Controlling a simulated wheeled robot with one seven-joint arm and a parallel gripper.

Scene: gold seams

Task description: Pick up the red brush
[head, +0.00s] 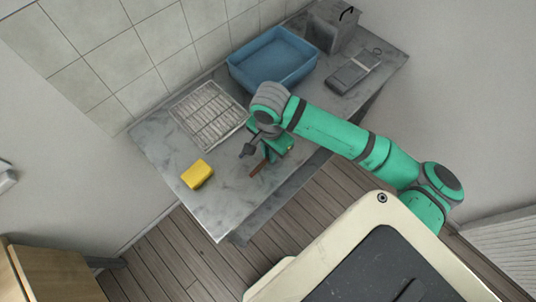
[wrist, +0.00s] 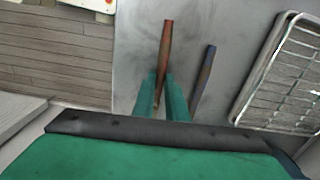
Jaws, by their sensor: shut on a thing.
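The red brush shows as a thin reddish-brown stick (wrist: 167,38) in the wrist view, running between my gripper's two green fingers (wrist: 161,80). The fingers are shut on it, and its far end sticks out past them. In the head view the brush (head: 258,168) pokes out beside my gripper (head: 271,153), near the front edge of the grey counter (head: 165,150). The rest of it is hidden by the gripper. I cannot tell whether it touches the counter.
A blue-grey stick-like thing (wrist: 205,72) lies close beside the brush; a dark piece (head: 247,150) shows there in the head view. A wire rack (head: 208,115), yellow block (head: 197,174), blue basin (head: 272,60) and grey box (head: 330,28) stand on the counter.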

